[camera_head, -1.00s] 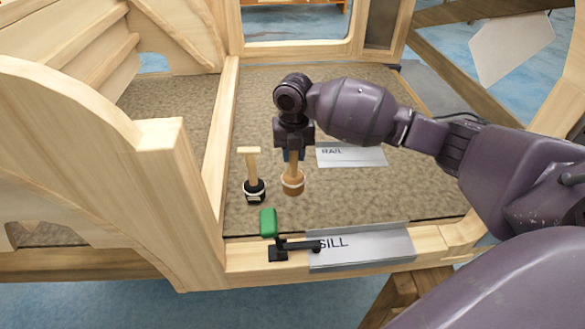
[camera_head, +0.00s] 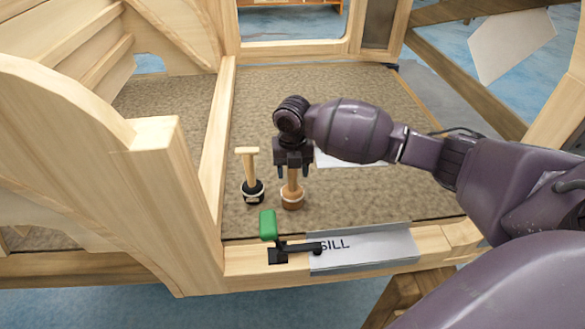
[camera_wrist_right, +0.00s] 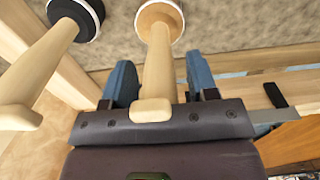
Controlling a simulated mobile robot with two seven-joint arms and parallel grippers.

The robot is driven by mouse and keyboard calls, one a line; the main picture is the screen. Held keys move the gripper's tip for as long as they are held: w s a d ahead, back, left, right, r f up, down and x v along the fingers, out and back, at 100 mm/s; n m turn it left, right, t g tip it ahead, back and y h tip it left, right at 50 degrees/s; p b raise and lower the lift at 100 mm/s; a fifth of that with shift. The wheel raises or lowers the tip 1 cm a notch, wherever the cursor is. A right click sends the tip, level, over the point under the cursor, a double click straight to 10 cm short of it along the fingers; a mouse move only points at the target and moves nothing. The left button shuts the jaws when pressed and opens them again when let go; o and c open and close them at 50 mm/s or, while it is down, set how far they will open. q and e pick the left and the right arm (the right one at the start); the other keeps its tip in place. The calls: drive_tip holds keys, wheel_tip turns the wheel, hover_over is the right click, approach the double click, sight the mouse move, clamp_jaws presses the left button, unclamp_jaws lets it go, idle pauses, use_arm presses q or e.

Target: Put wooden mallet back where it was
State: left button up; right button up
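A wooden mallet (camera_head: 292,199) with a brown head stands head-down on the brown carpeted floor panel, handle up. It also shows in the right wrist view (camera_wrist_right: 158,60). My right gripper (camera_head: 293,170) is over it, with its two fingers on either side of the handle. In the right wrist view the blue fingers (camera_wrist_right: 162,78) are apart, with a gap to the handle on both sides. A second mallet (camera_head: 252,190) with a black and white head stands upright just to the left. My left gripper is not in view.
A green-handled clamp (camera_head: 268,224) and a plate marked SILL (camera_head: 365,249) are on the front wooden sill. A white label plate (camera_head: 350,158) lies behind the gripper, partly hidden. A wooden post (camera_head: 165,190) rises at left. Carpet to the right is clear.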

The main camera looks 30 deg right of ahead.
wheel_tip(320, 180, up, 11)
drive_tip(key=shift+r+p, duration=0.15)
drive_tip(key=shift+p, duration=1.05)
drive_tip(key=shift+r, duration=0.5)
